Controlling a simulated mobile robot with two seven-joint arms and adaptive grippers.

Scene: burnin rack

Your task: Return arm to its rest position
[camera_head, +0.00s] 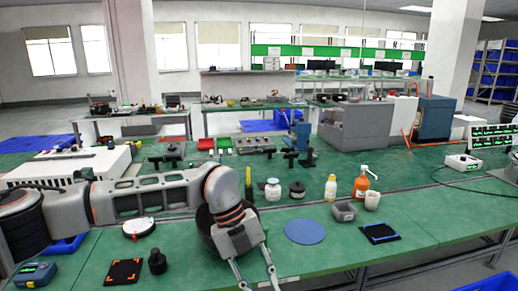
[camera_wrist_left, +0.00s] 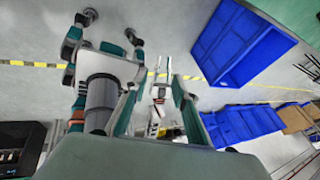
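My left arm (camera_head: 140,196) reaches in from the left of the head view, over the green workbench (camera_head: 330,262). It bends down near the middle. My left gripper (camera_head: 257,281) points down towards the bench's front edge, its fingers apart; the bottom of the picture cuts off the tips. In the left wrist view the two fingers of my left gripper (camera_wrist_left: 152,88) stand apart with a clear gap, and nothing is held between them.
Blue crates (camera_wrist_left: 238,45) lie on the floor in the wrist view.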

